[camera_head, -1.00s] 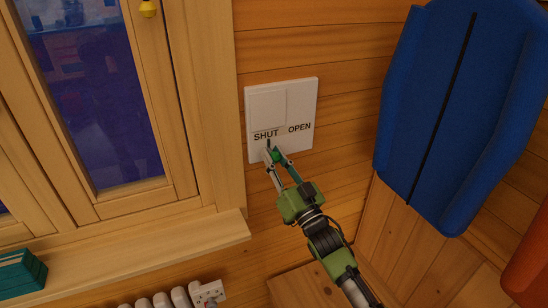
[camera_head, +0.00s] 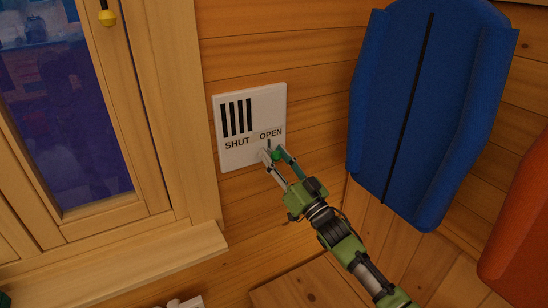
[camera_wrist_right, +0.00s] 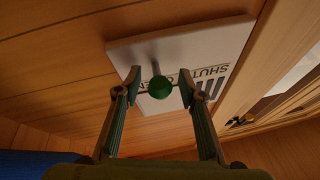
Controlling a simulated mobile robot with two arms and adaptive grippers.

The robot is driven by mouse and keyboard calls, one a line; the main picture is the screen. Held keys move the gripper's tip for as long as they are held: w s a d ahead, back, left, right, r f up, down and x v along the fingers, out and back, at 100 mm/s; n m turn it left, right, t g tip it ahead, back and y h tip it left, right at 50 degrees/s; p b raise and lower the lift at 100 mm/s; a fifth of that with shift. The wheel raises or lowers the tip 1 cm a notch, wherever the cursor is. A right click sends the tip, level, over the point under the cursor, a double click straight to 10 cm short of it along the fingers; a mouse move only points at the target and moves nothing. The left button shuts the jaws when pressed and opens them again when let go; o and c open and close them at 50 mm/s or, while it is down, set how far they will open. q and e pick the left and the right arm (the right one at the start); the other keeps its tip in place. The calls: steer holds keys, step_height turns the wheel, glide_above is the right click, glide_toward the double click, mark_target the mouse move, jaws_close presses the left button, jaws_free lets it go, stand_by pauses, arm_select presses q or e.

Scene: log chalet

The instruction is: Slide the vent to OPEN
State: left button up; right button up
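The vent (camera_head: 250,155) is a white plate on the log wall with black slots (camera_head: 236,117) bared on its left part. It is lettered SHUT (camera_head: 237,144) at left and OPEN (camera_head: 270,134) at right. Its green knob (camera_wrist_right: 160,88) stands on a pale stem, below the word OPEN in the head view. My right gripper (camera_head: 270,153) is at the knob. In the right wrist view its fingers (camera_wrist_right: 160,80) are apart, one on each side of the knob, with a visible gap at both sides. My left gripper is not in view.
A framed window (camera_head: 68,120) with a wooden sill (camera_head: 150,262) is left of the vent. A blue padded panel (camera_head: 430,110) hangs at right, with an orange object (camera_head: 515,240) beyond it. A wooden surface (camera_head: 305,285) lies below.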

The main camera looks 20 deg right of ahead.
stand_by(0.3)
steer(key=v, duration=1.2)
